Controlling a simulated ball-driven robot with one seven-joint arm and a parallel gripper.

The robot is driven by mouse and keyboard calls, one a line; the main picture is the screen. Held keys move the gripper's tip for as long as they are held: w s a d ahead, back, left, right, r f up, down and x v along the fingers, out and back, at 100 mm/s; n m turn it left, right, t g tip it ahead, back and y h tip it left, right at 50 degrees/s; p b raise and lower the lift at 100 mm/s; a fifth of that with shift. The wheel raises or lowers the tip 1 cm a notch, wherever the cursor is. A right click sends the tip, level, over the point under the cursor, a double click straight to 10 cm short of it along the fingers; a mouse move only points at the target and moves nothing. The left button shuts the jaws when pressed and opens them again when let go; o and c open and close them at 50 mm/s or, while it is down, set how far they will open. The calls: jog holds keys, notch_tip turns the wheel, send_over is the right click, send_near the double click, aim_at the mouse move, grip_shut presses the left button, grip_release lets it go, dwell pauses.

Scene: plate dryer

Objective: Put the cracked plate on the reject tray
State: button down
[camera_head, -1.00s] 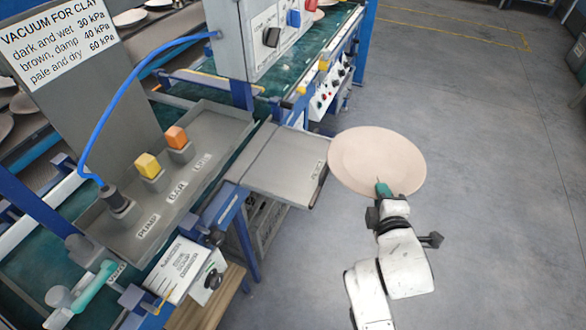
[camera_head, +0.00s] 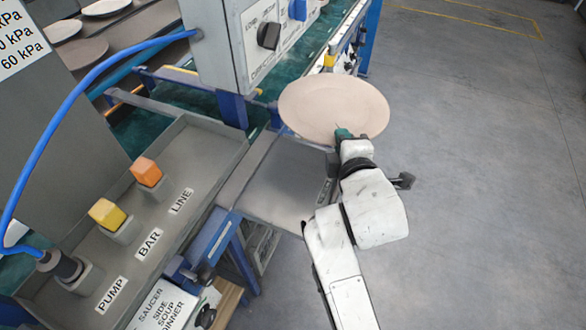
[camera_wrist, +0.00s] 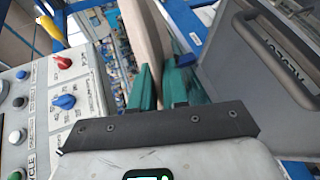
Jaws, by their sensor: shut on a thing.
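My gripper (camera_head: 343,134) is shut on the near rim of a pale pinkish plate (camera_head: 333,104). The plate is held out over the far edge of a flat grey tray (camera_head: 285,180) in the head view and hides part of it. I cannot clearly make out a crack. In the wrist view, the green fingers (camera_wrist: 162,80) pinch the plate (camera_wrist: 146,35), seen nearly edge-on. The grey tray (camera_wrist: 245,75) with a handle and a "REJECT" label shows at the right there, beside the fingers. The tray surface that shows is bare.
A grey trough (camera_head: 185,160) with orange (camera_head: 146,171) and yellow (camera_head: 107,213) blocks on stands lies left of the tray. A control box (camera_head: 262,45) stands behind, close to the plate. A blue hose (camera_head: 95,85) arches at the left. The floor at the right is clear.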

jog(key=shift+s+a, duration=0.1)
jog(key=shift+a, duration=0.25)
jog(key=s+a+f, duration=0.4)
jog(key=s+a, duration=0.1)
jog(key=a, duration=0.1)
jog(key=b, duration=0.2)
send_over(287, 218)
jog(key=w+d, duration=0.1)
notch_tip(287, 218, down, 4)
jog(key=shift+f, duration=0.1)
jog(key=shift+s+a+f, duration=0.2)
jog(key=shift+f, duration=0.1)
jog(key=f, duration=0.3)
jog(key=shift+s+a, duration=0.25)
jog(key=shift+a, duration=0.05)
jog(key=shift+f, duration=0.35)
